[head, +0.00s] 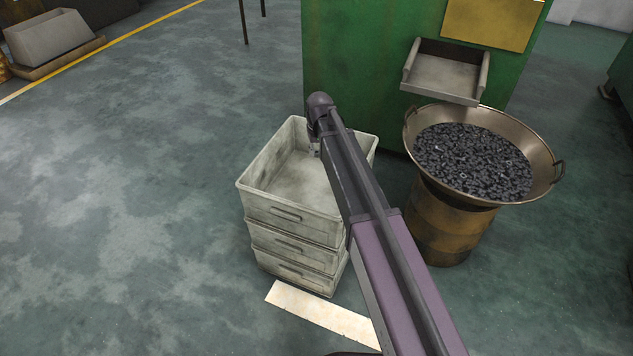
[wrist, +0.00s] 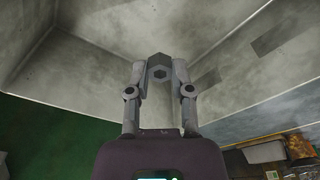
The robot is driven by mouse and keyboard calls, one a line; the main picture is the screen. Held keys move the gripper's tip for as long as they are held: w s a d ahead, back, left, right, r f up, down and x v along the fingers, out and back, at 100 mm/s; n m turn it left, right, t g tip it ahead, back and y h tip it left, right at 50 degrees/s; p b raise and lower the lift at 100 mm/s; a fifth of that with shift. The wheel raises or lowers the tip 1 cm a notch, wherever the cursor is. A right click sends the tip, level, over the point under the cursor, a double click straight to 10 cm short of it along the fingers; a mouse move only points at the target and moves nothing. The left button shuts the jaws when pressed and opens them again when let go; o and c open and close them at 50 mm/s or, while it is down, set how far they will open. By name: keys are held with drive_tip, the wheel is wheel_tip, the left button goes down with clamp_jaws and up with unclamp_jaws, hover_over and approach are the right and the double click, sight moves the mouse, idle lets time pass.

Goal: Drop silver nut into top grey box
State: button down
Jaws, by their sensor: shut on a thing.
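The silver nut (wrist: 158,67) is a grey hexagonal piece with a dark hole, seen in the wrist view between my fingertips. My gripper (wrist: 159,73) is shut on it. In the head view my gripper (head: 315,149) is small and mostly hidden by my arm, over the top grey box. The top grey box (head: 287,214) is the uppermost of a stack, open at the top, with an empty-looking floor where I can see it. In the wrist view its inner walls (wrist: 90,52) surround the nut. My arm covers the box's right side in the head view.
More grey boxes (head: 292,247) are stacked beneath. A wide metal pan (head: 545,165) of dark small parts sits on a rusty drum (head: 447,225) to the right. A green machine (head: 350,60) with a chute (head: 445,75) stands behind.

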drive_tip(key=shift+c, duration=2.2)
unclamp_jaws()
drive_tip(key=shift+r, duration=0.15)
